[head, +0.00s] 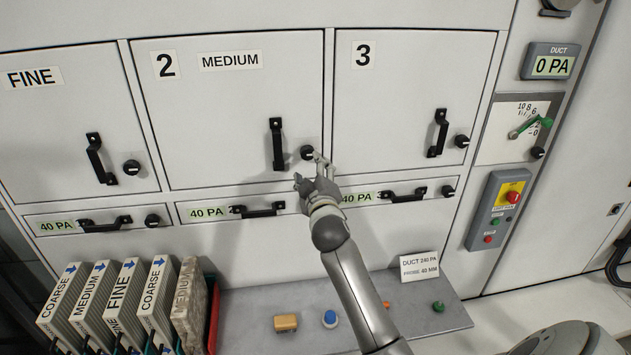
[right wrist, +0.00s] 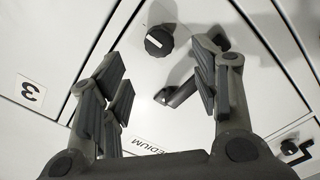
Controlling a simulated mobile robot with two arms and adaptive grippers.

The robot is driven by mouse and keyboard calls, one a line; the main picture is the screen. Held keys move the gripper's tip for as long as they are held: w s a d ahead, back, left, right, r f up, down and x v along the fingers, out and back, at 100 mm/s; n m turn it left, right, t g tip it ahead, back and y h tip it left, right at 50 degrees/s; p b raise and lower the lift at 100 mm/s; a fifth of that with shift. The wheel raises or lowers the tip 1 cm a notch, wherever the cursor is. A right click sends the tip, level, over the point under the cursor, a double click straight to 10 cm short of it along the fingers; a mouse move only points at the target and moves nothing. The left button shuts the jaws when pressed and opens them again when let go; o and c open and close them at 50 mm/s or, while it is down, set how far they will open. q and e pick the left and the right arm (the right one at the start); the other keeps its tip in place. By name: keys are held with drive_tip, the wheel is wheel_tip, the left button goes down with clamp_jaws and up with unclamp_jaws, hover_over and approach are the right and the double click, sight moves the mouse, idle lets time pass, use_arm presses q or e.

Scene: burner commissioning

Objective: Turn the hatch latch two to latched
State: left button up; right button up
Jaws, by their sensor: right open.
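Hatch two (head: 230,110) is the middle upper door, marked "2" and "MEDIUM", and it looks closed. Its latch (head: 307,152) is a round black knob with a pale mark at the door's right edge. The knob (right wrist: 158,40) also shows in the right wrist view, ahead of the fingers and clear of them. The door's black handle (head: 278,144) stands just left of the knob. My right gripper (head: 311,172) is open and empty, close below and in front of the knob. In the right wrist view its fingers (right wrist: 160,76) are spread apart. My left gripper is not in view.
Hatch three (head: 400,100) is on the right, with its own handle and knob. Drawers marked "40 PA" (head: 208,213) run below. Several labelled filters (head: 120,300) stand at lower left. A grey shelf (head: 255,345) carries coloured buttons. A control box (head: 497,210) is at right.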

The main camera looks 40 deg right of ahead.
drive_tip(key=shift+v, duration=2.1)
drive_tip(key=s+a+f+g+y, duration=0.2)
drive_tip(key=a+f, duration=0.1)
drive_tip(key=f, duration=0.9)
drive_tip(key=s+a+f+g+y, duration=0.2)
drive_tip(key=s+a+f, duration=0.1)
drive_tip(key=f, duration=0.9)
drive_tip(key=s+a+f+g+y, duration=0.1)
drive_tip(key=s+a+f+g, duration=0.15)
drive_tip(key=f, duration=1.05)
drive_tip(key=s+a+f+g+y, duration=0.1)
drive_tip(key=s+a+f+g, duration=0.2)
drive_tip(key=s+f, duration=1)
drive_tip(key=s+a+f+m+g+y, duration=0.1)
drive_tip(key=s+a+f+g, duration=0.2)
drive_tip(key=s+f, duration=1)
drive_tip(key=s+a, duration=0.1)
drive_tip(key=s, duration=0.6)
drive_tip(key=shift+s+m+y, duration=0.15)
drive_tip(key=shift+m+y, duration=0.15)
drive_tip(key=s+f+g, duration=0.1)
drive_tip(key=s, duration=0.3)
drive_tip(key=s+f, duration=0.1)
drive_tip(key=s, duration=0.3)
drive_tip(key=s+m+g, duration=0.1)
drive_tip(key=s, duration=0.3)
drive_tip(key=shift+s+a+f+g, duration=0.3)
drive_tip(key=shift+s+f+g, duration=0.05)
drive_tip(key=shift+f, duration=0.05)
drive_tip(key=shift+c, duration=0.5)
